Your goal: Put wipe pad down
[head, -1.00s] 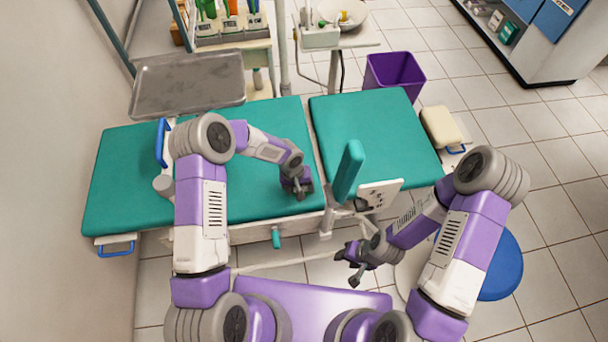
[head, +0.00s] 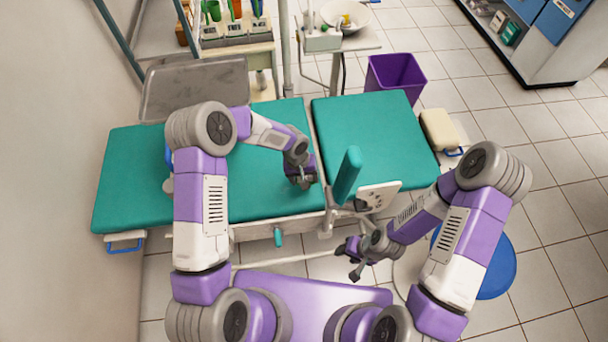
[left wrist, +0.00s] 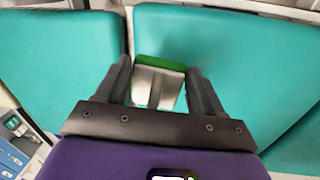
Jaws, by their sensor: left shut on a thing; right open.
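The wipe pad (left wrist: 158,85) is a small white piece with a green far edge, seen between my left fingers in the left wrist view. My left gripper (left wrist: 160,88) is shut on it. In the head view my left gripper (head: 304,182) is over the teal couch (head: 140,180), near the gap between its two cushions. The pad cannot be made out there, and I cannot tell whether it touches the cushion. My right gripper (head: 350,260) is open and empty, in front of the couch over the floor.
A teal upright pad (head: 346,174) stands by the couch's front edge, close right of my left gripper. A grey metal tray (head: 195,88) is at the back left. A purple bin (head: 396,78) and blue stool (head: 490,265) stand right. The right cushion (head: 370,130) is bare.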

